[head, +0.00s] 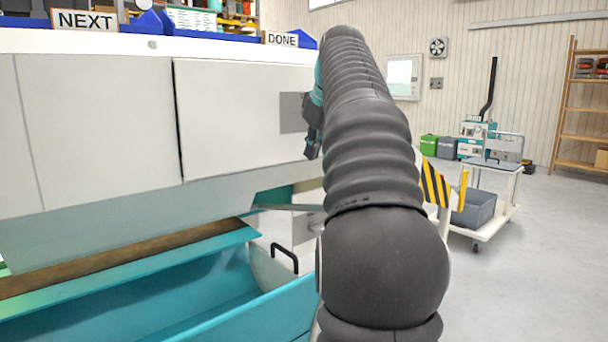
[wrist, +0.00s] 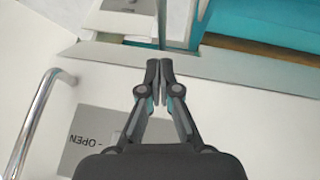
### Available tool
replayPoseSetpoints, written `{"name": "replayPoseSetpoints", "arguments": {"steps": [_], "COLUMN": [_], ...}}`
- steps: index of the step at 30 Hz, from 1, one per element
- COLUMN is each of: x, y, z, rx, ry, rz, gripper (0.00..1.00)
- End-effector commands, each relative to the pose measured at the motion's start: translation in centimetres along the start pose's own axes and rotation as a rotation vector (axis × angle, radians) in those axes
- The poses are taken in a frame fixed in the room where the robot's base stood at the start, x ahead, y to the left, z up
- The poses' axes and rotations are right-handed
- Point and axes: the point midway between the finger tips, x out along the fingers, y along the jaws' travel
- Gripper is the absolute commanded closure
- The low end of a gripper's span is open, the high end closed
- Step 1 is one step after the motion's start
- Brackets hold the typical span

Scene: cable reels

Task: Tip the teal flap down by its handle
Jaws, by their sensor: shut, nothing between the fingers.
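A long teal trough-like panel (head: 150,290) lies below the white cabinet front in the head view; I take it as the flap, though I cannot tell its exact hinge. A black bar handle (head: 284,257) stands at its right end. My gripper (head: 312,140) is up by the white front, partly hidden behind my arm and apart from the black handle. In the wrist view my gripper (wrist: 159,66) is shut and empty. A chrome bar handle (wrist: 36,115) is left of it, apart from the fingers. A teal surface (wrist: 265,22) shows at top right.
A grey plate (wrist: 85,142) reading "OPEN", upside down, is on the white panel by the fingers. Blue bins and "NEXT" (head: 84,19) and "DONE" (head: 281,39) signs sit on top. A white trolley (head: 478,205) stands on open floor at right.

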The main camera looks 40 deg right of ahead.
Motion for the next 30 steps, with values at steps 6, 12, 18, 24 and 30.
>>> {"name": "replayPoseSetpoints", "arguments": {"steps": [6, 12, 18, 24, 30], "x": [3.8, 7.5, 10.5, 11.8, 12.1], "y": [-0.2, -0.2, -0.1, 0.0, 0.0], "z": [0.1, 0.2, 1.2, 2.6, 3.0], "rx": [-0.002, 0.001, 0.004, 0.003, 0.003], "ry": [-0.002, -0.002, -0.001, -0.001, -0.001], "rz": [-0.004, -0.002, 0.000, 0.001, 0.001], "gripper": [1.00, 1.00, 1.00, 1.00, 1.00]}}
